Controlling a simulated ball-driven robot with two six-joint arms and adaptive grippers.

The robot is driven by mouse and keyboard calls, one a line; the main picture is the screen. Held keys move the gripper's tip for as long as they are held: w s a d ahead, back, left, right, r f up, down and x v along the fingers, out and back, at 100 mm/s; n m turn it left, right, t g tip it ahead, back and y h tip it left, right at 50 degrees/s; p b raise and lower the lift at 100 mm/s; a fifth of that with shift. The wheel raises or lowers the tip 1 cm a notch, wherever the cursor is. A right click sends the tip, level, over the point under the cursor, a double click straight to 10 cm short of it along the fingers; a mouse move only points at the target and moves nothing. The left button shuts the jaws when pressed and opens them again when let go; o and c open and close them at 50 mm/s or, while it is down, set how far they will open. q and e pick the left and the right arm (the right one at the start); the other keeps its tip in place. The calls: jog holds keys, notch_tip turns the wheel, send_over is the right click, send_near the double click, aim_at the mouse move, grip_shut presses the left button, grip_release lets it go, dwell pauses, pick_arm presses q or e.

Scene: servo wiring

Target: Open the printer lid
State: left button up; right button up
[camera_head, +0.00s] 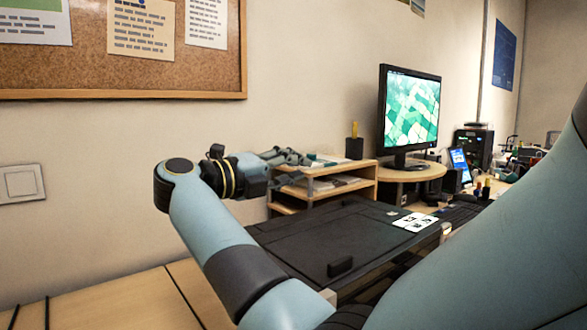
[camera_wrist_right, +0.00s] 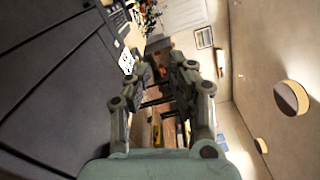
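The printer (camera_head: 345,235) is a wide dark grey box on the wooden desk, and its flat lid lies shut. A small black block like a handle (camera_head: 340,267) sits near the lid's front edge. A white label with black marks (camera_head: 415,222) is at the right of its top. My right gripper (camera_head: 290,158) is above and behind the lid's far left part, pointing right and touching nothing that I can see. In the right wrist view its fingers (camera_wrist_right: 163,80) are apart and empty, with the dark lid (camera_wrist_right: 50,85) to the left. My left gripper is out of view.
A wooden shelf (camera_head: 322,190) with papers stands behind the printer, close to my right gripper. A monitor (camera_head: 410,110) on a round-edged stand is farther right. Bare desk (camera_head: 125,302) shows at the lower left. My own arm link covers the right foreground.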

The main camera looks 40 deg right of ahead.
grip_shut()
jog(key=shift+o, duration=2)
grip_release()
jog(key=w+a, duration=0.1)
jog(key=a, duration=0.6)
jog(key=shift+a, duration=0.25)
